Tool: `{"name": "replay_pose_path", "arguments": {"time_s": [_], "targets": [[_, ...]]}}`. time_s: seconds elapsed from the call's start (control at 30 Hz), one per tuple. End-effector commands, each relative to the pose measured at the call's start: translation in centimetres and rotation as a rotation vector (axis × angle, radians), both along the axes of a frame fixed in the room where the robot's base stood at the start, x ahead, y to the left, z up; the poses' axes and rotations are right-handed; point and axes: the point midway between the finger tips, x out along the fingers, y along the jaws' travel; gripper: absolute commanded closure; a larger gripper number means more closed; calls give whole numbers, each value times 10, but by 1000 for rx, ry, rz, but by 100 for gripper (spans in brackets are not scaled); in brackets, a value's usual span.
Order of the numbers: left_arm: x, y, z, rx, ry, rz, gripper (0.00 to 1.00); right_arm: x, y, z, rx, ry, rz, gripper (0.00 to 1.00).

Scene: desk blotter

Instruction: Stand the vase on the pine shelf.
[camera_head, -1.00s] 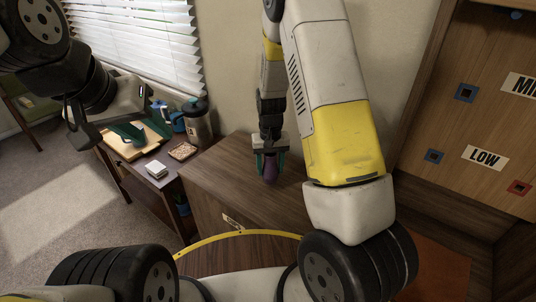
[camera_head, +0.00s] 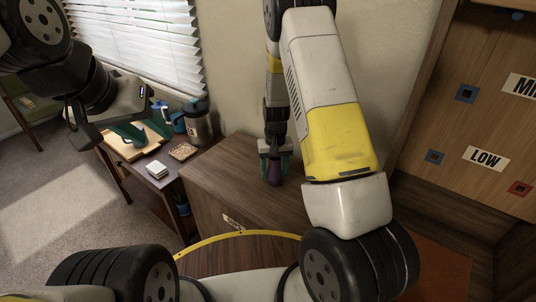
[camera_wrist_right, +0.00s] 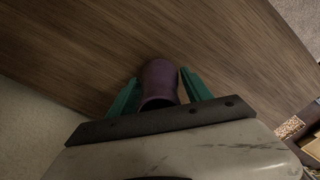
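The purple vase (camera_head: 274,174) is upright at the brown wooden cabinet top (camera_head: 215,180), and it looks to be standing on it. My right gripper (camera_head: 275,168) points down over the vase, with a green finger on each side. In the right wrist view the vase (camera_wrist_right: 160,82) sits between the fingers with narrow gaps, so the gripper looks open around it. My left gripper (camera_head: 143,130) hangs at the left near the side table, its green fingers apart and empty.
The side table (camera_head: 163,185) holds a beige board (camera_head: 130,150), a brown coaster (camera_head: 183,151), a white block (camera_head: 156,169) and a grey canister (camera_head: 197,125). The cabinet's front label (camera_head: 233,222) is unreadable. The cabinet top left of the vase is clear.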

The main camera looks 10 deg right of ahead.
Motion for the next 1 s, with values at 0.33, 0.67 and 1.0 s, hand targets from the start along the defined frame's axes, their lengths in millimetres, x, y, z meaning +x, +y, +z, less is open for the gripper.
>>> {"name": "replay_pose_path", "arguments": {"time_s": [0.33,0.67,1.0], "targets": [[0,0,0,0,0,0,60,0,0,0,0,0,0,26],[0,0,0,0,0,0,60,1,1,42,1,-5,1,26],[0,0,0,0,0,0,60,1,0,108,1,-3,0,26]]}}
